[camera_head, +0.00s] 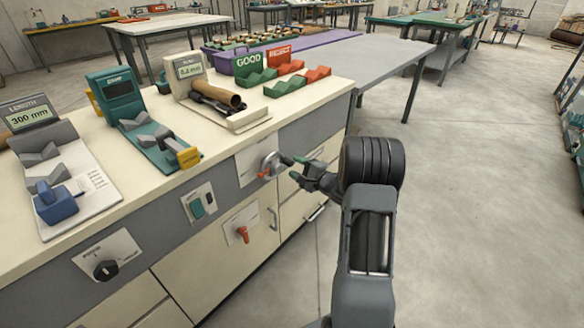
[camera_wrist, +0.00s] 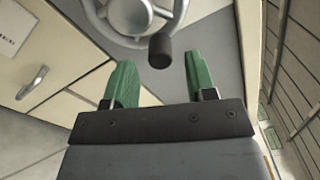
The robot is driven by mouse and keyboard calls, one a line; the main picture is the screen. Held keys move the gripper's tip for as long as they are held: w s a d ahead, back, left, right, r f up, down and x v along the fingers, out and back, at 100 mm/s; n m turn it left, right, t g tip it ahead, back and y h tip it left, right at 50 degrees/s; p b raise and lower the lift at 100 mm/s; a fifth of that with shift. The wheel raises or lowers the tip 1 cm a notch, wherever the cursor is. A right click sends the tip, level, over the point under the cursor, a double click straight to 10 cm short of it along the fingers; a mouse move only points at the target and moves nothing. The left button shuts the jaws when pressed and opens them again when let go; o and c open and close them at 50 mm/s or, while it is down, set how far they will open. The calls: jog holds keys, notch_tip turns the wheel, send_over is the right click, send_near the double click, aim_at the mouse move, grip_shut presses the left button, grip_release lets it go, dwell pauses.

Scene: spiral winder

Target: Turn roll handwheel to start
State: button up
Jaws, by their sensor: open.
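The roll handwheel (camera_head: 270,164) is a small grey wheel on a pale plate on the cabinet's front, below the roll station. An orange-red mark shows at its lower left in the head view. In the wrist view the handwheel (camera_wrist: 132,18) is at the top, partly cut off, with a dark knob handle (camera_wrist: 160,50) towards me. My gripper (camera_head: 297,167) is open, its green fingertips pointing at the handwheel. In the wrist view the knob lies ahead of and between the two fingers of my gripper (camera_wrist: 160,75); I cannot tell whether they touch it.
The roll station (camera_head: 190,68) holds a brown tube (camera_head: 217,95) above the wheel. A teal switch (camera_head: 197,207), an orange lever (camera_head: 243,234) and a black dial (camera_head: 106,269) are on the same front. Green GOOD (camera_head: 249,65) and red REJECT (camera_head: 279,55) racks stand behind. The floor at right is clear.

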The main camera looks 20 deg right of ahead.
jog(key=shift+x, duration=1.2)
jog(key=shift+c, duration=0.4)
jog(key=c, duration=0.8)
jog(key=shift+c, duration=0.2)
jog(key=shift+r, duration=0.15)
